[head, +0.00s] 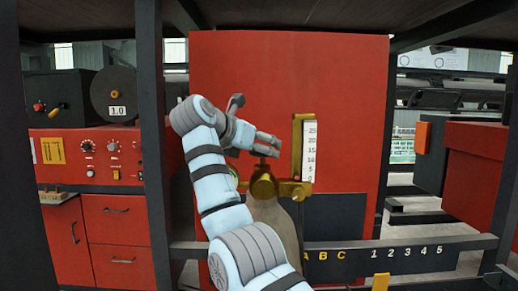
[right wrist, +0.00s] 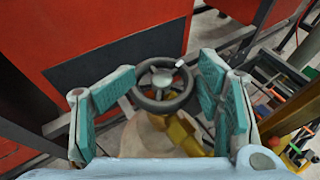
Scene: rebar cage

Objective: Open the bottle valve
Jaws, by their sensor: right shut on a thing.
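A grey-brown bottle (head: 277,222) stands in front of the red cabinet, with a brass valve (head: 263,186) on its top. In the right wrist view the valve's dark round handwheel (right wrist: 165,84) lies between the teal-padded fingers of my right gripper (right wrist: 168,78), with brass valve parts (right wrist: 186,132) below it. In the head view my right gripper (head: 264,144) is just above the valve and hides most of the wheel. It is shut on the handwheel. A brass-framed gauge (head: 309,150) with a white scale stands at the valve's right. My left gripper is not in view.
A red cabinet (head: 340,90) stands behind the bottle. A dark rail (head: 400,252) marked with letters and numbers crosses low at the right. Dark posts (head: 153,130) flank the cabinet. A red control panel (head: 95,155) is at the left.

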